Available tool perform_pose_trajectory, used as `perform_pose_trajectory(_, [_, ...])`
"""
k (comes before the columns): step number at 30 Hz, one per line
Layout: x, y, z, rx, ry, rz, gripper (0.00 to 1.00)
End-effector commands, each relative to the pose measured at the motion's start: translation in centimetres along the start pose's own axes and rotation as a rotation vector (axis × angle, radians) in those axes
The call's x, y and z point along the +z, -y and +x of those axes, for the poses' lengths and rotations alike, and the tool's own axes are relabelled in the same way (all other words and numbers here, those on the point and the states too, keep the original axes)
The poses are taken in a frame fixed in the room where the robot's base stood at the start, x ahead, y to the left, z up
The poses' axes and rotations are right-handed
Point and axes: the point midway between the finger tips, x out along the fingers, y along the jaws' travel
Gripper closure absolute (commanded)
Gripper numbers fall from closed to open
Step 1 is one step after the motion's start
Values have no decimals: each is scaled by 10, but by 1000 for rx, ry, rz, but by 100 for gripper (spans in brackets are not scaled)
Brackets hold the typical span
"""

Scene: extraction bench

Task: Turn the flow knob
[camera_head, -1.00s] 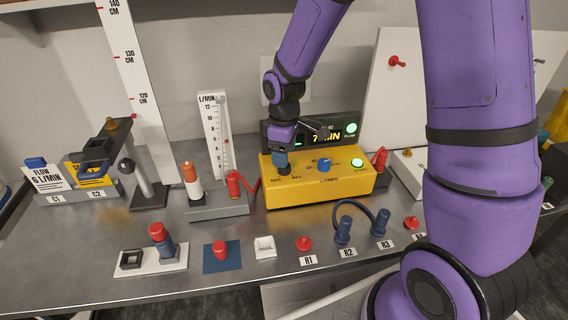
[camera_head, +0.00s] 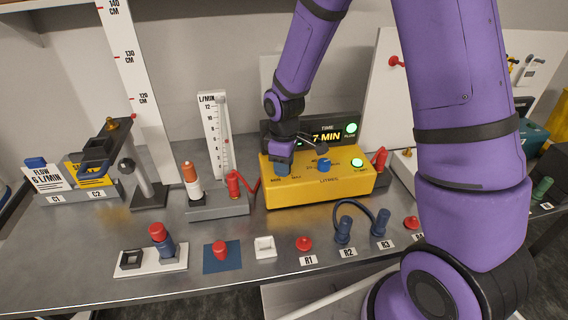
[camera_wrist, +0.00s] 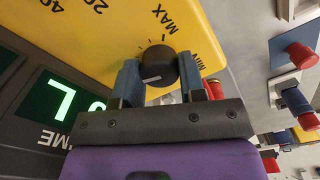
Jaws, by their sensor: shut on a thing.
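The yellow box (camera_head: 330,192) stands on the metal bench, with a dial area marked MIN and MAX at its left end. In the wrist view, the black flow knob (camera_wrist: 160,62) with a white pointer line sits on the yellow face (camera_wrist: 112,30), between MIN and MAX. My gripper (camera_head: 282,172) comes down from above onto the left part of the box and hides the knob in the head view. In the wrist view, the two blue fingers of my gripper (camera_wrist: 160,80) are shut on the black knob, one on each side.
A blue knob (camera_head: 324,165) and a lit green button (camera_head: 358,163) are on the same box, right of my gripper. A dark display (camera_head: 322,136) stands close behind. The L/MIN flow scale (camera_head: 214,135) stands to the left. The bench front holds several small parts.

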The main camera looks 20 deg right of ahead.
Motion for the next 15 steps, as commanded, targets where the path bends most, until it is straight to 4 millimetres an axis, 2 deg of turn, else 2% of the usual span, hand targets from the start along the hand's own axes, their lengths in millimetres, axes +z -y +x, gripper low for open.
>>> perform_pose_trajectory(9, [0, 0, 0, 0, 0, 171, 86])
perform_pose_trajectory(15, [0, 0, 0, 0, 0, 198, 86])
